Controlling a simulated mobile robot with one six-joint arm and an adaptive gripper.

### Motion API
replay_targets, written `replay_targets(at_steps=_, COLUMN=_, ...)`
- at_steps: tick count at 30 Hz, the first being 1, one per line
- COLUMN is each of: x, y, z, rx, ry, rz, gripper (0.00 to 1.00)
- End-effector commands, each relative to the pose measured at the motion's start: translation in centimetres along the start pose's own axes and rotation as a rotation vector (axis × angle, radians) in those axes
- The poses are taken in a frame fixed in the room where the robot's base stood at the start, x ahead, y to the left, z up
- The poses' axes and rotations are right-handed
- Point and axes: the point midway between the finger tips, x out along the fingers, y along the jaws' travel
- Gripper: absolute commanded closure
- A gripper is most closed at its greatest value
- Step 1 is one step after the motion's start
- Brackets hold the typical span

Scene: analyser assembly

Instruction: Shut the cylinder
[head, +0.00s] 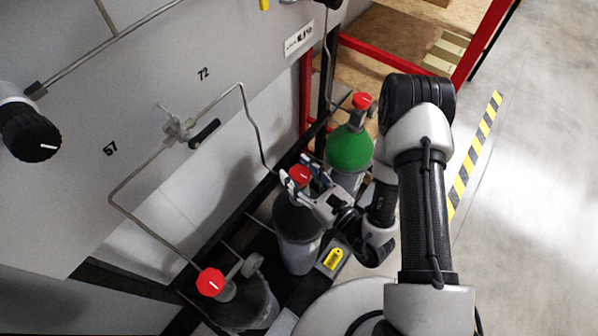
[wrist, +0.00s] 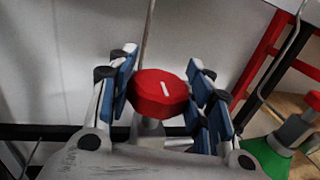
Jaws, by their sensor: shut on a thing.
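A grey cylinder with a dark shoulder (head: 298,240) stands upright in the middle of the row by the wall. Its red valve knob (head: 300,174) has a white line mark on top. In the wrist view the red knob (wrist: 158,93) sits between the blue pads of my gripper (wrist: 160,100), and the white mark points up, tilted slightly right. My gripper (head: 303,178) is shut on this knob in the head view, reaching it from the right. The contact on the pads' inner faces is partly hidden.
A green-topped cylinder (head: 350,148) stands behind, and another cylinder with a red knob (head: 211,282) stands in front. A thin metal pipe (head: 243,105) runs along the wall panel. A red frame shelf (head: 385,52) is at the back. Open floor (head: 520,230) lies at the right.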

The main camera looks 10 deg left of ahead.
Motion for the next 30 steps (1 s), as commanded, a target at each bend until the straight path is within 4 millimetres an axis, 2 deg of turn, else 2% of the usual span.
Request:
replay_targets(at_steps=6, x=-0.01, y=0.00, z=-0.01, rx=0.001, ry=0.000, rz=0.000, gripper=0.78)
replay_targets(at_steps=7, x=-0.01, y=0.00, z=-0.01, rx=0.001, ry=0.000, rz=0.000, gripper=0.53)
replay_targets(at_steps=16, x=0.00, y=0.00, z=0.00, rx=0.001, ry=0.000, rz=0.001, gripper=0.33)
replay_targets(at_steps=30, x=0.01, y=0.01, z=0.01, rx=0.001, ry=0.000, rz=0.001, gripper=0.33)
